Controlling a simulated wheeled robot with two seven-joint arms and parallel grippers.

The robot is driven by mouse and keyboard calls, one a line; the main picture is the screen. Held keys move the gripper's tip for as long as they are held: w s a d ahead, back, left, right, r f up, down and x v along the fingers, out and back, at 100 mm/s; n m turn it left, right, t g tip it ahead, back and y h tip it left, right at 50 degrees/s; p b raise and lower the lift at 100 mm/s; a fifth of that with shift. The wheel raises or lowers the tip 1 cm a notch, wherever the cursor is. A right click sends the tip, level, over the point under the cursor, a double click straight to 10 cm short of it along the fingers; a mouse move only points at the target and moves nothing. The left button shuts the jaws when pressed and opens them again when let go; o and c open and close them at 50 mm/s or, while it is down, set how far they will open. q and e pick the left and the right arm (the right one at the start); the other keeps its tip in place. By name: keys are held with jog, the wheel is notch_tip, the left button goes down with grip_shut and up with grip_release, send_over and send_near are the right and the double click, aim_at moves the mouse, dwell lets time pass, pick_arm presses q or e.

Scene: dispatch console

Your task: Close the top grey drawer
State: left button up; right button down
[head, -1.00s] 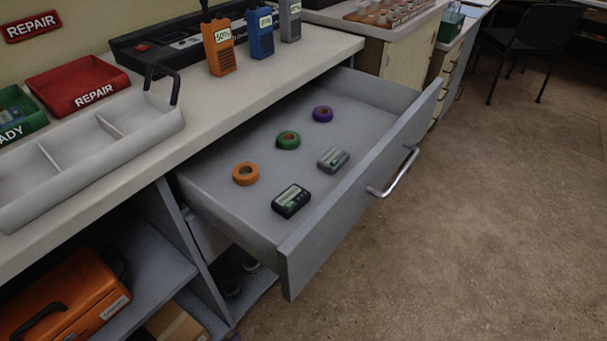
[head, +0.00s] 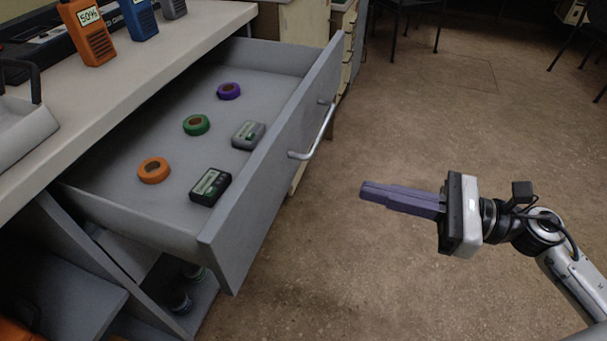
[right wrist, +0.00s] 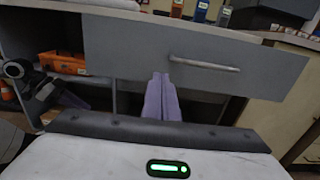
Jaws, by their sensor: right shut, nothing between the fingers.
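The top grey drawer (head: 265,165) stands pulled far out from under the counter, with its silver bar handle (head: 315,138) on the front. It holds an orange tape roll (head: 154,170), a green one (head: 196,125), a purple one (head: 229,91), a black pager (head: 210,187) and a grey pager (head: 248,135). My right gripper (head: 364,191) is shut and empty, out in front of the drawer front, apart from it and pointing toward it. In the right wrist view the drawer front (right wrist: 130,47) and its handle (right wrist: 204,63) show ahead of the fingers (right wrist: 161,78). My left gripper is not in the head view.
The counter (head: 120,95) carries radios, such as an orange one (head: 88,33), and a light grey tray (head: 22,130) at the left. Open shelves lie below the drawer. The brown floor (head: 420,110) in front is clear; chairs stand at the back.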

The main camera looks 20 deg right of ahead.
jog(key=p, duration=0.1)
send_near(283, 169)
jog(key=x, duration=0.5)
jog(key=shift+x, duration=0.75)
jog(key=shift+f, duration=0.1)
